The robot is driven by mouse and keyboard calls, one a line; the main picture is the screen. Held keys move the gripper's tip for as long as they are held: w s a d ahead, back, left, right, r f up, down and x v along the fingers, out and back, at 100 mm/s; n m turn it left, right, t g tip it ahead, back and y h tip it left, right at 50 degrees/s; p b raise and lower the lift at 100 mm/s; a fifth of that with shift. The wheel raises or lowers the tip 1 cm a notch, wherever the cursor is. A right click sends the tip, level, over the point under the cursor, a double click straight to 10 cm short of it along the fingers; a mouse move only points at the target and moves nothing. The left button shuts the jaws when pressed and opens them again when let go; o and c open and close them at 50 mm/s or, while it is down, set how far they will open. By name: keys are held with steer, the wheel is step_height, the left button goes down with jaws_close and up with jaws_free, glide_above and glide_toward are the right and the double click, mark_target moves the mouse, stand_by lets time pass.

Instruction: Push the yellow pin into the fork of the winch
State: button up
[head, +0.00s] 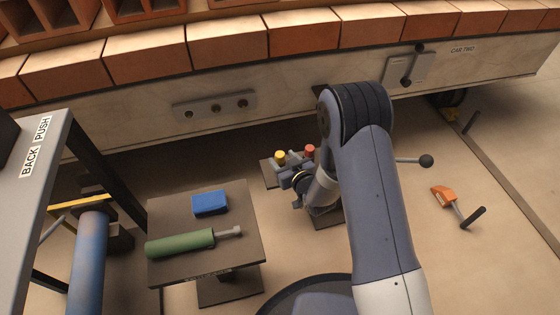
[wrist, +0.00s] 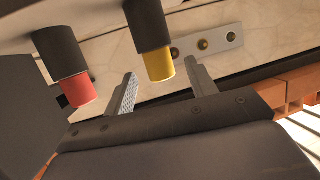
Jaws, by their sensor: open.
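The yellow pin (head: 280,157) stands beside a red-capped pin (head: 310,149) on a small grey mount on the floor, left of my arm. In the wrist view the yellow pin (wrist: 158,66) shows its yellow end below a dark sleeve, and the red one (wrist: 77,91) is to its left. My gripper (head: 289,179) is right by the pins, and its open fingers (wrist: 160,75) appear on either side of the yellow end, without visible contact. The winch is mostly hidden behind my arm; a crank with a dark ball knob (head: 426,160) sticks out right. I cannot make out the fork.
A small table (head: 165,210) at left holds a blue block (head: 210,202) and a green cylinder (head: 180,243). A brick-laden car (head: 285,88) spans the back, with a holed plate (head: 214,106).

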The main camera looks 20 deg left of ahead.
steer(key=shift+b+x, duration=0.3)
steer(key=shift+x, duration=1.15)
steer(key=shift+c, duration=0.4)
steer(key=c, duration=1)
steer(key=shift+r, duration=0.1)
